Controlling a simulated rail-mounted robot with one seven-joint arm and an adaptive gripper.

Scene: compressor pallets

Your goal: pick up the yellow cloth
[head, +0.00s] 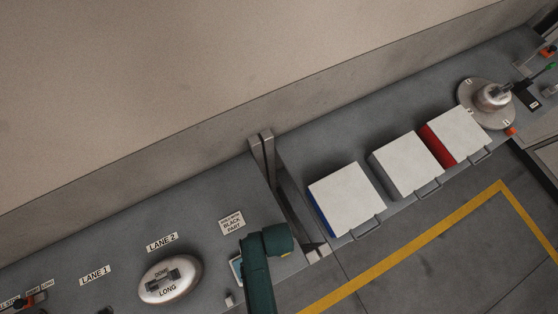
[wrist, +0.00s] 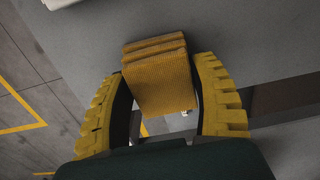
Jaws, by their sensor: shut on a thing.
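The yellow cloth (wrist: 160,82) is a folded, ribbed bundle in the wrist view, between the two yellow toothed fingers of my gripper (wrist: 162,92). My gripper is shut on it, with the fingers along its left and right sides. Grey surface shows around the cloth; I cannot tell how far it is above that surface. In the head view the cloth and the fingertips are not visible; only my dark green arm shows at the bottom.
White-topped boxes (head: 347,198) with handles stand along the grey bench (head: 310,142). A silver dome marked LONG (head: 169,279) sits left of my arm. A post (head: 262,155) rises at the bench's back edge. A round fixture (head: 487,101) stands far right.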

